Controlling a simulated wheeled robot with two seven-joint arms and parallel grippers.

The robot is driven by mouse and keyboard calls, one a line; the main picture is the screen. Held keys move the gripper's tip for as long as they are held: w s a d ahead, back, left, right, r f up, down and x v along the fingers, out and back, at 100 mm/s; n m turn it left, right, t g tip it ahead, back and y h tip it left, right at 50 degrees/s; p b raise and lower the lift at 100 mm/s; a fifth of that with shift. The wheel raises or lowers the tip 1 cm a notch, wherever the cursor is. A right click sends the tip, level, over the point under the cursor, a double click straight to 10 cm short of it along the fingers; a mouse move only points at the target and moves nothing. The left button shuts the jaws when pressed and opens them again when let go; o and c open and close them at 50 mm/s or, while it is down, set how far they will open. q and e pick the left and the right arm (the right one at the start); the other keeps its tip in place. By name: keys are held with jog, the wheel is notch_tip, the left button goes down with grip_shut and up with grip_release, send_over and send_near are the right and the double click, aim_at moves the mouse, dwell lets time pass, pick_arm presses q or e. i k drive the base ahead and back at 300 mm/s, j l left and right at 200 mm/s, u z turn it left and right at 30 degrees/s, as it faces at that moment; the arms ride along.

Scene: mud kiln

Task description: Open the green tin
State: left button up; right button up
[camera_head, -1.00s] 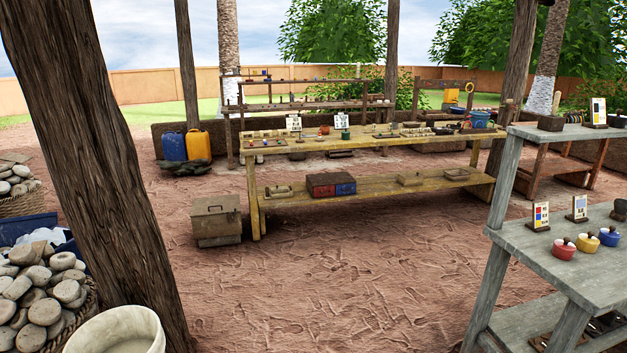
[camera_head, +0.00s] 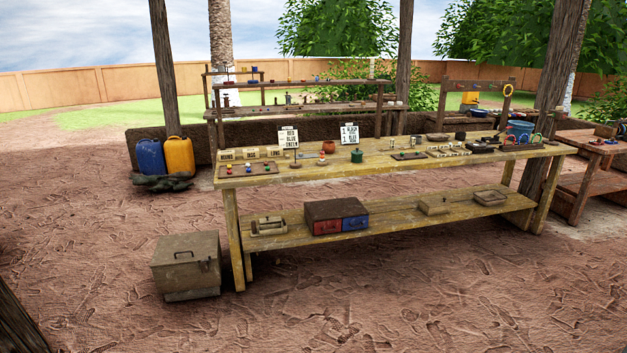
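A small dark green lidded container (camera_head: 357,156), which looks like the green tin, stands upright on the top of the long yellow wooden table (camera_head: 400,165). It is right of an orange-brown round pot (camera_head: 328,147) and near a white sign card (camera_head: 349,134). Its lid looks on, though it is small at this distance. Neither of my grippers is in view.
A lidded box (camera_head: 186,266) stands on the ground left of the table. The lower shelf holds a red and blue drawer box (camera_head: 336,216) and trays. A dark post (camera_head: 25,325) shows at the lower left. The ground before the table is open.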

aim_at(355, 159)
jog(key=i+j, duration=0.1)
jog(key=i, duration=2.95)
jog(key=l+z, duration=0.05)
jog(key=l, duration=0.05)
